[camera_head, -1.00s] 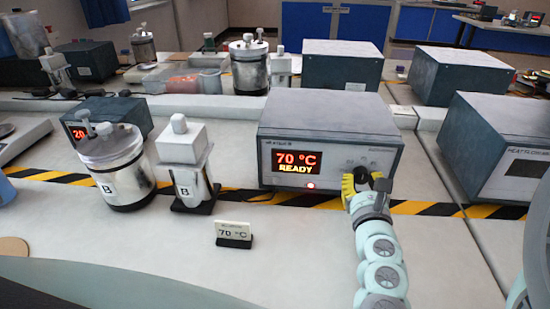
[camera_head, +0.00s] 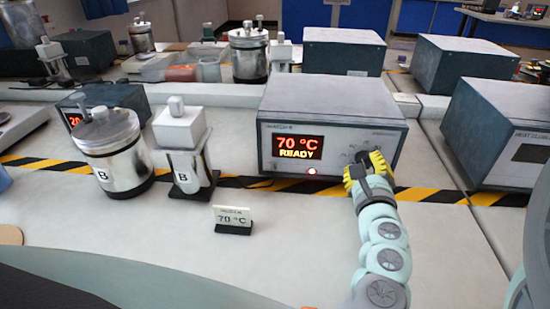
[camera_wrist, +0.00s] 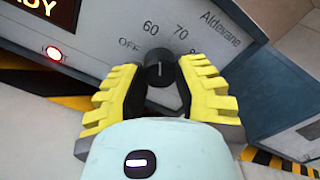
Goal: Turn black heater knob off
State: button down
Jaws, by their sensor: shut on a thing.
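The heater box (camera_head: 330,100) stands on the bench with a red display reading 70 °C READY. Its black knob (camera_wrist: 160,66) shows in the wrist view on the front panel, with OFF, 60 and 70 printed around it. The white mark on the knob points up in that view, close to 60. My gripper (camera_head: 369,170) is at the right part of the panel in the head view. Its yellow fingers, also in the wrist view (camera_wrist: 160,82), are shut on the knob, one on each side.
A lit red button (camera_wrist: 53,53) is left of the knob. A steel vessel (camera_head: 117,155) and a white-topped holder (camera_head: 182,140), both marked B, stand left of the heater. A small 70 °C sign (camera_head: 233,216) stands in front. Another box (camera_head: 500,130) is at the right.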

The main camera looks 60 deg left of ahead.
jog(key=n+b, duration=0.1)
jog(key=n, duration=0.5)
jog(key=shift+s+a, duration=0.1)
jog(key=n, duration=0.5)
jog(key=shift+f, duration=0.15)
jog(key=shift+n, duration=0.4)
jog(key=c, duration=0.6)
grip_release()
jog(key=v, duration=0.6)
jog(key=shift+s+d, duration=0.45)
jog(key=shift+d, duration=0.05)
